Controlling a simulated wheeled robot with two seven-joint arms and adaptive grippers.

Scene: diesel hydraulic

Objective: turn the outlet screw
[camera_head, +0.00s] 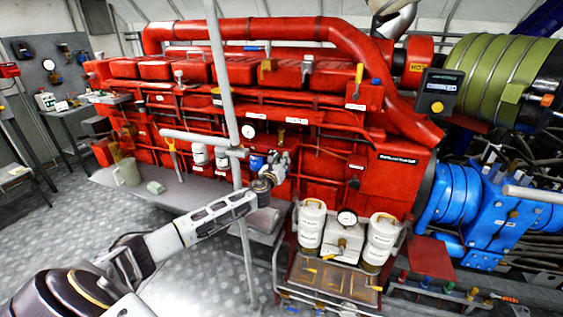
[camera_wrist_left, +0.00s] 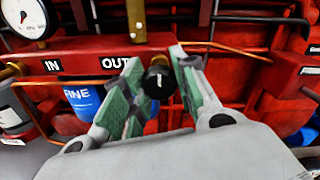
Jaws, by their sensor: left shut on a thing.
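The outlet screw (camera_wrist_left: 158,80) is a small black knob with a pale mark on its face and brass behind it. It sits just right of and below the "OUT" label (camera_wrist_left: 116,62) in the left wrist view. My left gripper (camera_wrist_left: 160,92) has its green-padded fingers on both sides of the knob and is shut on it. In the head view my left gripper (camera_head: 280,160) reaches the red engine's side, and the screw is hidden there by the gripper. My right gripper is not in view.
A blue "FINE" filter (camera_wrist_left: 84,98) hangs left of the fingers, below the "IN" label. A round gauge (camera_wrist_left: 22,16) is at upper left. A grey vertical pole (camera_head: 222,80) stands close to my left arm. White canisters (camera_head: 311,225) stand to its right.

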